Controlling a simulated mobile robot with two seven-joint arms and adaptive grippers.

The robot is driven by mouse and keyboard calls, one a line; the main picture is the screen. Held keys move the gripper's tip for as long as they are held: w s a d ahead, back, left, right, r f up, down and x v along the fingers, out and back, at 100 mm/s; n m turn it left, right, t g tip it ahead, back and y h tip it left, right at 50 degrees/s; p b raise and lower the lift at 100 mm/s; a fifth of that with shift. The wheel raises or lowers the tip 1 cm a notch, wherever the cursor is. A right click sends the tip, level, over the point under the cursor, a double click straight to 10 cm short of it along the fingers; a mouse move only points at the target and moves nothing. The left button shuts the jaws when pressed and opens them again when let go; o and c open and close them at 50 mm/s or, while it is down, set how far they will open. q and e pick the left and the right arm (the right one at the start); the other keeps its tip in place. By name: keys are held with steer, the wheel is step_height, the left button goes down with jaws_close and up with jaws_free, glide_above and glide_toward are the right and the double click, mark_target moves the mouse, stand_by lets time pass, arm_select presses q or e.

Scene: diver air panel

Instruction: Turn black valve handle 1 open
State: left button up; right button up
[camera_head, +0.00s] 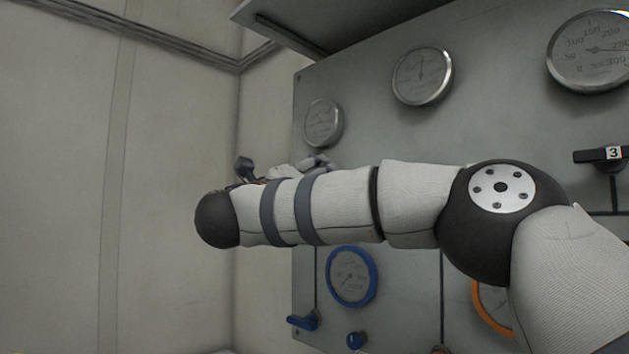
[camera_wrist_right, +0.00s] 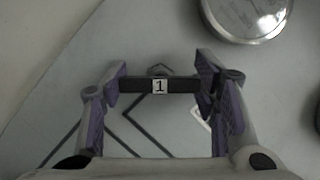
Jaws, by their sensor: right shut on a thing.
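Black valve handle 1 (camera_wrist_right: 135,85) is a black bar with a white "1" label, lying level across the right wrist view. My right gripper (camera_wrist_right: 161,82) is shut on it, with one purple-padded finger at each end of the bar. In the head view my right arm reaches across the panel from the right, and only parts of the gripper (camera_head: 285,171) show above the forearm. The handle is hidden behind my arm there. My left gripper is not in view.
The grey panel (camera_head: 375,140) carries several round gauges; one (camera_wrist_right: 247,15) is close to the right finger. Black handle 3 (camera_head: 597,156) is at the right. A blue gauge (camera_head: 351,276) and blue handles (camera_head: 303,321) are below my arm. A bare wall (camera_head: 170,200) is at left.

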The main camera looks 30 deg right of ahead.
steer(key=n+y, duration=0.1)
steer(key=n, duration=0.3)
steer(key=n+y, duration=0.2)
steer(key=n, duration=0.1)
steer(key=shift+n, duration=0.4)
stand_by(0.3)
steer(key=o, duration=1.2)
steer(key=v, duration=1.2)
steer(key=shift+r, duration=0.1)
